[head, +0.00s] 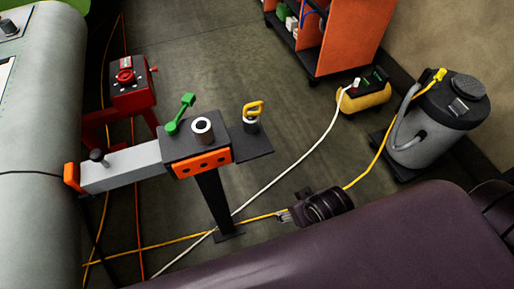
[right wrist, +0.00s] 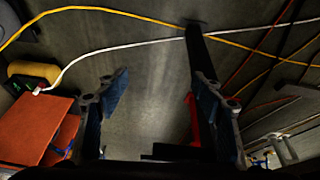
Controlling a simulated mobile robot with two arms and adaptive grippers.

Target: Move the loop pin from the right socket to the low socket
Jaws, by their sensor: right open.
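The yellow loop pin (head: 253,108) stands upright in the right socket (head: 250,126), a short metal cylinder on the dark side plate of the jig stand. An empty-looking metal socket (head: 202,126) stands on the stand's top block; I cannot tell which socket is the low one. My right gripper (head: 284,215) is below and to the right of the stand in the head view, apart from the pin. The pin is not visible there. My left gripper is not in view.
The stand's post (head: 214,203) also shows in the wrist view (right wrist: 201,58). A yellow hose (head: 375,160) and white cable (head: 300,155) cross the floor. A vacuum (head: 430,135) and orange cabinet (head: 345,35) stand farther back.

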